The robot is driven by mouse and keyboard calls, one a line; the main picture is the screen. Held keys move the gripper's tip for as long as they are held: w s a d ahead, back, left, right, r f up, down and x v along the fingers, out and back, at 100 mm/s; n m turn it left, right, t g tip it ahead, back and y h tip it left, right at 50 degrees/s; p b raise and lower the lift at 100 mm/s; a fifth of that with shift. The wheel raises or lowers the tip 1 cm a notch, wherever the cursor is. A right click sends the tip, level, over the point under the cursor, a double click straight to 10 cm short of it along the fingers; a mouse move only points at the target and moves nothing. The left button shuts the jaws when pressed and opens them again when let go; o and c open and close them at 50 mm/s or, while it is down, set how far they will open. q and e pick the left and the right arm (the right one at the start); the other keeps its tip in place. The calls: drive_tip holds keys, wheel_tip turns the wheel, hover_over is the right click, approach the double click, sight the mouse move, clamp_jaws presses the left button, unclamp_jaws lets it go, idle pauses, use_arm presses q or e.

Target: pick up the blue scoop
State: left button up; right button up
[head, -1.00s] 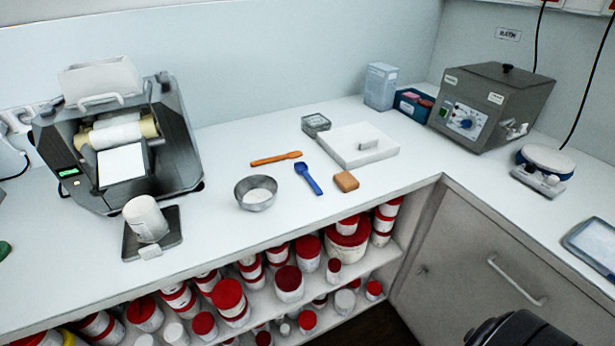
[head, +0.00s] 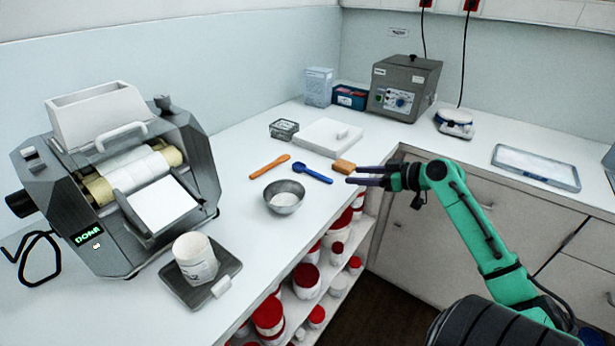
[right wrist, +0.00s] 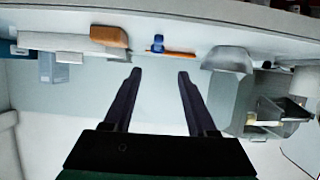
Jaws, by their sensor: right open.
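The blue scoop (head: 312,174) lies on the white counter, between the orange spatula and the tan block in the head view. It also shows small in the right wrist view (right wrist: 158,44), ahead of the fingers. My right gripper (head: 350,175) is open and empty, with its dark fingers pointing left over the counter's front edge. The fingertips are to the right of the scoop and apart from it. The right wrist view shows the two fingers (right wrist: 160,75) spread with nothing between them. My left gripper is in neither view.
A metal bowl (head: 284,197), an orange spatula (head: 270,166) and a tan block (head: 344,167) lie close around the scoop. A white slab (head: 318,137) is behind it. A roller mill (head: 130,185) stands at left. Red-lidded jars (head: 306,279) fill the shelf below.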

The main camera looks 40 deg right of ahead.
sight(317, 173)
drive_tip(key=x, duration=0.2)
drive_tip(key=d+x, duration=0.1)
drive_tip(key=x, duration=0.1)
drive_tip(key=shift+w+f+p, duration=0.15)
drive_tip(key=shift+w+p, duration=0.1)
drive_tip(key=shift+p, duration=0.15)
drive_tip(key=x, duration=0.3)
drive_tip(key=shift+w+a+f, duration=0.1)
drive_tip(key=shift+a, duration=0.05)
drive_tip(key=shift+w+a+f, duration=0.1)
drive_tip(key=shift+w+a, duration=0.15)
drive_tip(key=shift+w, duration=0.05)
drive_tip(key=p+x, duration=0.1)
drive_tip(key=x, duration=0.3)
drive_tip(key=shift+w+f+p, duration=0.1)
drive_tip(key=shift+w+p, duration=0.2)
drive_tip(key=shift+p, duration=0.05)
drive_tip(key=shift+w+a+f, duration=0.15)
drive_tip(key=shift+a, duration=0.05)
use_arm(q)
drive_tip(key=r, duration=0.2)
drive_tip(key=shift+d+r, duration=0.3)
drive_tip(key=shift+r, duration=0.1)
use_arm(e)
clamp_jaws()
